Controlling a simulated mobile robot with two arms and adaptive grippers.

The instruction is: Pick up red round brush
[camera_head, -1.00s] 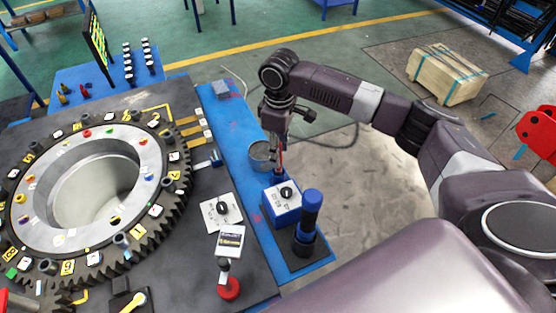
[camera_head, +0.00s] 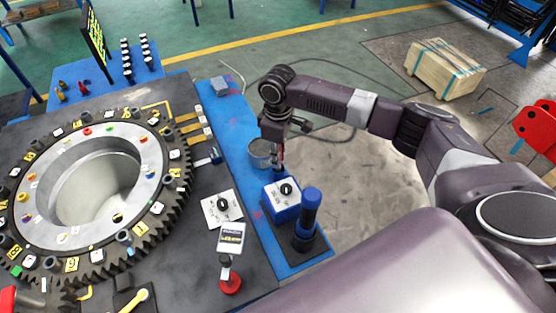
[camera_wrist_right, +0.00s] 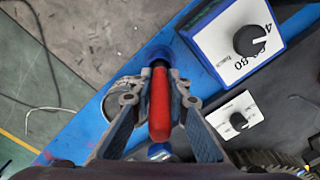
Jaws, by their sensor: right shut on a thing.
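The red round brush shows in the right wrist view as a long red handle (camera_wrist_right: 160,105) between the fingers, with a dark neck and a round blue part at its far end. My right gripper (camera_wrist_right: 160,99) is shut on this handle. In the head view my right gripper (camera_head: 276,152) points down over the blue strip, beside a metal cup, and mostly hides the brush. I cannot tell whether the brush touches the surface below. My left gripper is not in view.
The metal cup (camera_head: 260,153) stands close left of the gripper. A blue box with a knob (camera_head: 283,203) and a blue cylinder (camera_head: 309,208) stand just in front. A large toothed ring (camera_head: 180,205) fills the left side. Open floor lies right of the blue strip.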

